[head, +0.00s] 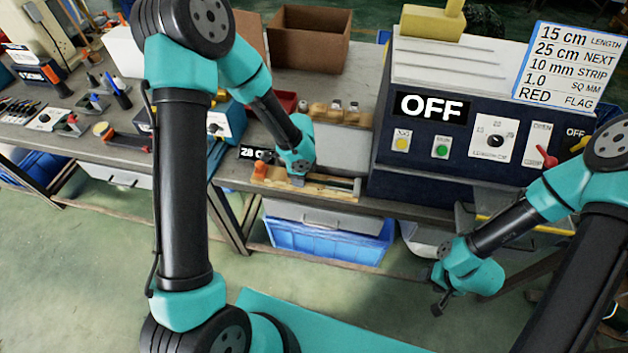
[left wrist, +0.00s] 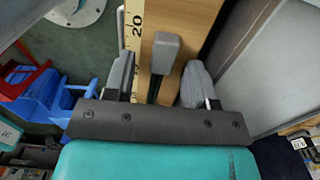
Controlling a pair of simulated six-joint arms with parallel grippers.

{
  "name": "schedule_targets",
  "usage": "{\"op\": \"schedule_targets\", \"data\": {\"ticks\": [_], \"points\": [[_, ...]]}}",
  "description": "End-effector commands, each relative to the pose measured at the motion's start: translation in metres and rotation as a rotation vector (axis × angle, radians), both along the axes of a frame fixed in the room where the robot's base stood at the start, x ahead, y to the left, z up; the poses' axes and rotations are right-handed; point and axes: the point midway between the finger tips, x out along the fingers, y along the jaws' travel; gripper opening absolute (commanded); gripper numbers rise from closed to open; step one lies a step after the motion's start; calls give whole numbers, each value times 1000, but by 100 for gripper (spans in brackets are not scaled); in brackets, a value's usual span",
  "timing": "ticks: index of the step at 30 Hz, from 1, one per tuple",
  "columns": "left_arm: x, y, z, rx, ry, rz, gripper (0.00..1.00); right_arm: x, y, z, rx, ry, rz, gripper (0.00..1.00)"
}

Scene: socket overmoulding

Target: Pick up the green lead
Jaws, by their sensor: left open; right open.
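My left gripper (head: 298,181) is over a wooden measuring board (head: 335,192) on the bench. In the left wrist view its two grey fingers (left wrist: 158,82) are apart. A grey block (left wrist: 166,48) shows between and beyond them, with a dark, greenish strip (left wrist: 154,90) running from it toward the gripper. I cannot tell for sure whether this strip is the green lead. No clear green lead shows in the head view, where my arm hides part of the board. My right gripper (head: 438,290) is open and empty, in front of the bench at the right.
A dark machine (head: 385,150) with an OFF display stands right of the board. Behind the board is a grey box (head: 343,138) with small parts on top. A blue bin (head: 325,240) sits below the bench. An open cardboard box (head: 310,45) stands at the back.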

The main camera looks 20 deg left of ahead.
Motion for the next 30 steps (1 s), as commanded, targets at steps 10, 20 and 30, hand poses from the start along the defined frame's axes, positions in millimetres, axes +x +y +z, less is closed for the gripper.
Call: {"op": "schedule_targets", "data": {"ticks": [10, 20, 30], "points": [[0, 0, 0, 0, 0, 0, 31, 0, 0, 0, 0, 0, 0, 50], [0, 0, 0, 0, 0, 0, 0, 0, 0, 0, 0, 0, 0, 50], [0, 1, 2, 0, -1, 1, 0, 0, 0, 0, 0, 0, 0, 50]]}}
